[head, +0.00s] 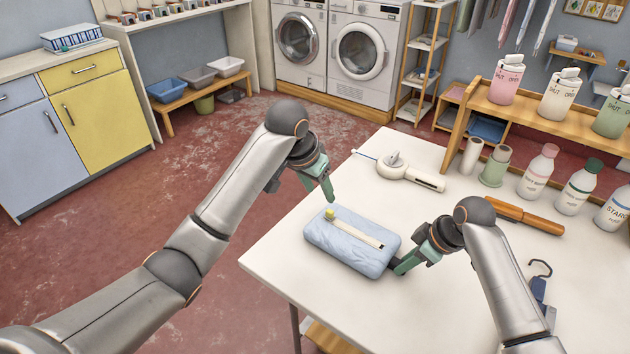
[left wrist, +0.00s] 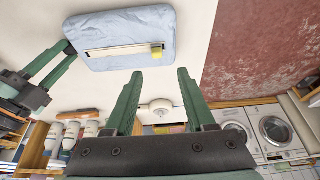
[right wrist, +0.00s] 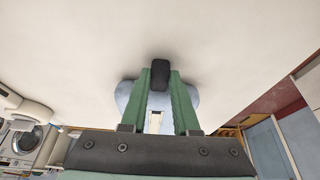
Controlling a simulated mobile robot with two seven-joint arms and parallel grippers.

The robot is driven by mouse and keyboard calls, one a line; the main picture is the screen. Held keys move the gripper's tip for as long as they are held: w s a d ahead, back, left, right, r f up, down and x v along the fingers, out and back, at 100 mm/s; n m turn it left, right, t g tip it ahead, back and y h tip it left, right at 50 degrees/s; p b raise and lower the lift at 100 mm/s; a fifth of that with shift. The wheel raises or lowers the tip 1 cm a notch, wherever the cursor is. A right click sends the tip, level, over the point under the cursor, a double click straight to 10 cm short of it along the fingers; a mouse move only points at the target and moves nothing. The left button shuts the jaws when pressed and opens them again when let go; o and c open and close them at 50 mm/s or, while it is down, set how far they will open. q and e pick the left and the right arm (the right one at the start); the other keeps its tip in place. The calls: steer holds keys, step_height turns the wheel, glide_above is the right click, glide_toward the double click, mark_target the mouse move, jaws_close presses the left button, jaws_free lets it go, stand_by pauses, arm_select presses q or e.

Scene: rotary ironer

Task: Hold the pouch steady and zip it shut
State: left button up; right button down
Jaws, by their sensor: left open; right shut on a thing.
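The light blue pouch (head: 335,245) lies flat on the white table, with a pale zip strip (head: 357,231) along its top. The yellow zip pull (head: 330,213) is at the strip's far-left end; it also shows in the left wrist view (left wrist: 157,50). My left gripper (head: 328,194) is open and empty, above the table just beyond the pull and apart from it. My right gripper (head: 400,268) is shut on a black tab (right wrist: 160,75) at the pouch's right end. The pouch's body is partly hidden behind the fingers in the right wrist view.
A white corded device (head: 395,168) lies behind the pouch. Bottles (head: 538,172), cups (head: 494,166) and an orange-brown rod (head: 524,215) stand or lie at the right. A dark blue hook-topped item (head: 539,290) lies near the right arm. The table's left edge is close to the pouch.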

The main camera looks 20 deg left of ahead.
arm_select(q)
steer(key=shift+v, duration=1.65)
arm_select(e)
steer(key=c, duration=0.6)
jaws_free()
